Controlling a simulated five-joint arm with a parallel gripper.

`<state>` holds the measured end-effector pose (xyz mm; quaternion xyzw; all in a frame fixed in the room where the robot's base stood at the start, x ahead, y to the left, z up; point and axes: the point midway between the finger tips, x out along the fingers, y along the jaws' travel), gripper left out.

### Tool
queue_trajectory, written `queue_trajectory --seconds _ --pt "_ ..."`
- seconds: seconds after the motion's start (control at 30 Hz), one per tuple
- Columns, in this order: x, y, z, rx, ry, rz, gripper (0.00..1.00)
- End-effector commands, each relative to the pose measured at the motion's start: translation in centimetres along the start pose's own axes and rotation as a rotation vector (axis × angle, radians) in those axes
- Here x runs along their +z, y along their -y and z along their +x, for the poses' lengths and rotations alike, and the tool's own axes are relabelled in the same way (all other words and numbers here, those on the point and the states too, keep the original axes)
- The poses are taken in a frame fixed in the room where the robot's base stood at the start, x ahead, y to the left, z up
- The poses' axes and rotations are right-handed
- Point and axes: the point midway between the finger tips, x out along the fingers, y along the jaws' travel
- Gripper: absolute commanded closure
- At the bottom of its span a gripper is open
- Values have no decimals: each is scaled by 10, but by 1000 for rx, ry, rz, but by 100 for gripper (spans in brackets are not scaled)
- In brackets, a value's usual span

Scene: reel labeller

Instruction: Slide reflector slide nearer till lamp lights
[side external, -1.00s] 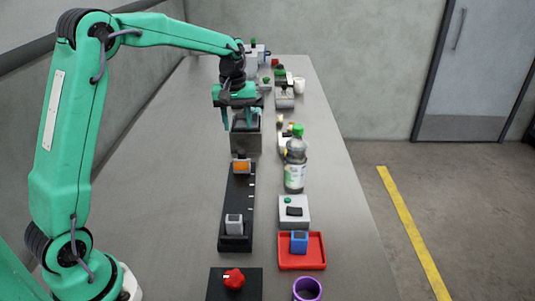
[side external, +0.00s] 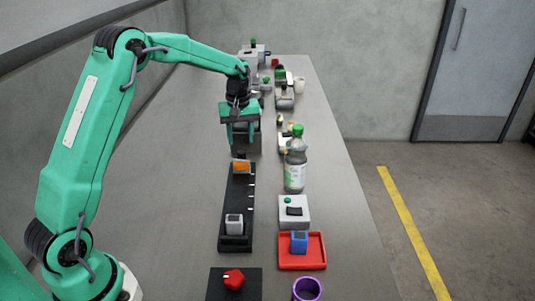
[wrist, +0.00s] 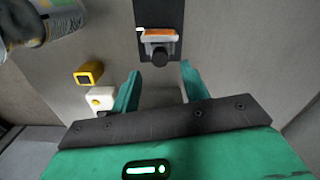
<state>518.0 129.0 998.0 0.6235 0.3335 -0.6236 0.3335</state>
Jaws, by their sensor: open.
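The reflector slide (side external: 241,167), a block with an orange face, sits at the far end of a black rail (side external: 236,200). In the wrist view the slide (wrist: 160,35) has a dark round knob (wrist: 160,57) on the side toward my gripper. A pale grey block (side external: 234,224) stands at the rail's near end. My gripper (side external: 240,142) is open and empty, above and just beyond the slide. In the wrist view its fingers (wrist: 160,69) stand either side of the knob's line, apart from it. I cannot tell which part is the lamp, and no lit lamp is plain.
A green-capped bottle (side external: 295,165) stands right of the rail. A grey box with a green button (side external: 293,211), a red tray (side external: 302,263) holding a blue block, and a panel with a red knob (side external: 234,279) are nearer. The bench left of the rail is clear.

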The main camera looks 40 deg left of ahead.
Motion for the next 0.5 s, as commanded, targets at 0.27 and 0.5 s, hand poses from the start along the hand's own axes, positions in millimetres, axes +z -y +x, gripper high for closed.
queue_trajectory --seconds 0.27,0.5 --pt "0 0 34 -2 2 0 55" --pt "0 0 48 0 0 0 55"
